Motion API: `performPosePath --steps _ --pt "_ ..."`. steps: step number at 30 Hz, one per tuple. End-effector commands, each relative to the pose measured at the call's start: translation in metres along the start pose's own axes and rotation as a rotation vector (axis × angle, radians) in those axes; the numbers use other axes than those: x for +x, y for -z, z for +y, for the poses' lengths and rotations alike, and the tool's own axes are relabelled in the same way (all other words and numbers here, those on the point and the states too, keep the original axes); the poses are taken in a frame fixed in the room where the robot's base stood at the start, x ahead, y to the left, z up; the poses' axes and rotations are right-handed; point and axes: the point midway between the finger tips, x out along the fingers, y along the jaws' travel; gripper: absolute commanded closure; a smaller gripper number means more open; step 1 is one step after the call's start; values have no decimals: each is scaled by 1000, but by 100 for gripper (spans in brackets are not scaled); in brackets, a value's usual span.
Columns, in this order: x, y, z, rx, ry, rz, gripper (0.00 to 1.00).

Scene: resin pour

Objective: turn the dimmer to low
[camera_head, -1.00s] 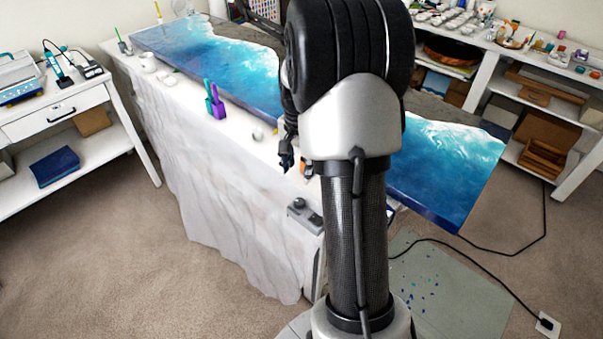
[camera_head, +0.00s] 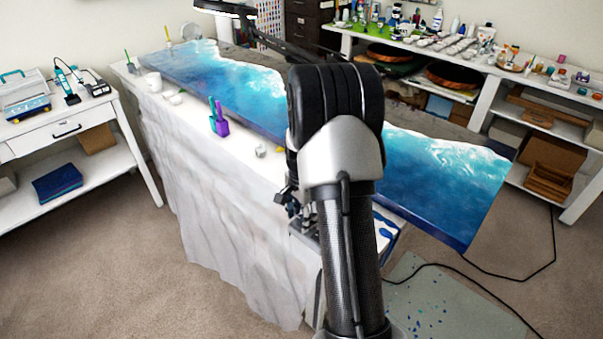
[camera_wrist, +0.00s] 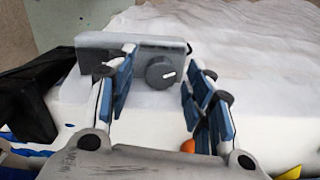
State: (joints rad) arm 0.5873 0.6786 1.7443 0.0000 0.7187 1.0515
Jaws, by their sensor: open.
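The dimmer is a grey box (camera_wrist: 101,58) with a round dark knob (camera_wrist: 161,73) on its face. A short white mark on the knob points toward the right. In the head view the dimmer (camera_head: 301,234) sits at the near end of the draped table, partly hidden by my arm. My gripper (camera_wrist: 162,64) is open, with blue-padded fingers to the left and right of the knob in the picture. I cannot tell whether either finger touches it. In the head view my gripper (camera_head: 291,203) is just above the dimmer.
The blue resin tabletop (camera_head: 445,178) lies along the draped table (camera_head: 190,165). A purple cup (camera_head: 219,126) stands on the drape. An orange thing (camera_wrist: 188,146) shows by the right finger. A cable (camera_head: 468,283) runs over the floor.

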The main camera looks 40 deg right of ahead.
Motion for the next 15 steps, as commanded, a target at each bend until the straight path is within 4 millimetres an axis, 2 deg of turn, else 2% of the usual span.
performPosePath --steps 3,15 --pt "-27 1 -1 17 4 2 52" --pt "-108 1 -1 14 3 2 52"
